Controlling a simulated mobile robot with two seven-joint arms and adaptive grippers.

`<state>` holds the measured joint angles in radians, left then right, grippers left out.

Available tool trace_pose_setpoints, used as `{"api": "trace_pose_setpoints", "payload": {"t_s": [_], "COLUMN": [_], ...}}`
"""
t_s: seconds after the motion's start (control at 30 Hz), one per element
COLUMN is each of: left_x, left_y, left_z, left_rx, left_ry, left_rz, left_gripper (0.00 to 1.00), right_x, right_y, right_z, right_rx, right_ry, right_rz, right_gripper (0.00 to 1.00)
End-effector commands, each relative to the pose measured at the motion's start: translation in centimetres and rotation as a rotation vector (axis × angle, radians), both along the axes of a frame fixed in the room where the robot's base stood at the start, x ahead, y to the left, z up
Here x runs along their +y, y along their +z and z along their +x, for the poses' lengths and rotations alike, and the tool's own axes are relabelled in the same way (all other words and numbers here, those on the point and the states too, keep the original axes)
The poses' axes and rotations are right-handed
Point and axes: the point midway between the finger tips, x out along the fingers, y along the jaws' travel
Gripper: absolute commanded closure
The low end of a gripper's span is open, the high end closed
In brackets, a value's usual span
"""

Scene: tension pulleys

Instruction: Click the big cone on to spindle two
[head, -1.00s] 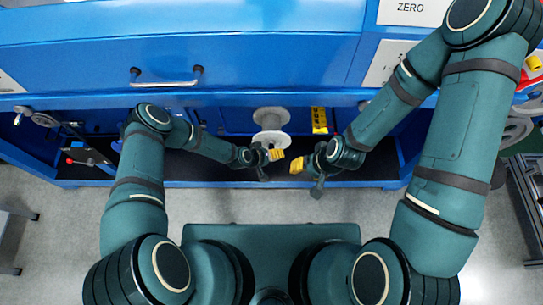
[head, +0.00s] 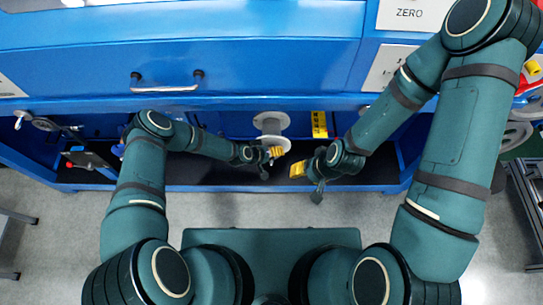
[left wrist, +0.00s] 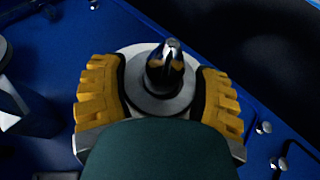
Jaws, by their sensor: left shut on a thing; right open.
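A pale grey, round-flanged piece (head: 270,122), apparently the big cone, stands at the blue machine's lower bay in the head view. My left gripper (head: 275,152) is at its near flange, yellow fingertips close to it. In the left wrist view my left gripper's ridged yellow pads (left wrist: 160,95) press on both sides of a grey disc (left wrist: 133,78). A shiny dark pointed spindle tip (left wrist: 165,68) shows at the disc's middle; how deep the disc sits on it is hidden. Any spindle number is unreadable. My right gripper (head: 298,170) is open and empty to the right.
The blue machine front (head: 270,60) with a drawer handle (head: 166,88) rises above the bay. A yellow label (head: 319,123) is right of the grey piece. A dark trough (head: 225,172) runs below it. Small bolts (left wrist: 264,128) dot the blue panel.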

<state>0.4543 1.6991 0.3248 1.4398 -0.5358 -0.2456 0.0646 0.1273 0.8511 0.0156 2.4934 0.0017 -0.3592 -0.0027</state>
Motion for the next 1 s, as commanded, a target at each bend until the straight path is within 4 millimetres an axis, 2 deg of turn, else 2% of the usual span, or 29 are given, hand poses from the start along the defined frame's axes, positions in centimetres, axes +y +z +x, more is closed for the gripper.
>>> {"api": "trace_pose_setpoints", "payload": {"t_s": [0.73,1.0], "left_x": [0.00,-0.01], "left_y": [0.05,0.07], "left_z": [0.24,0.88], "left_rx": [-0.001,-0.002], "left_ry": [0.000,0.001], "left_rz": [0.000,-0.001], "left_gripper": [0.75,0.75], "right_x": [0.00,0.00], "right_y": [0.00,0.00], "right_z": [0.00,0.00], "right_rx": [0.000,0.000], "right_ry": [0.000,0.000], "right_rz": [0.000,0.000], "right_gripper": [0.53,0.53]}}
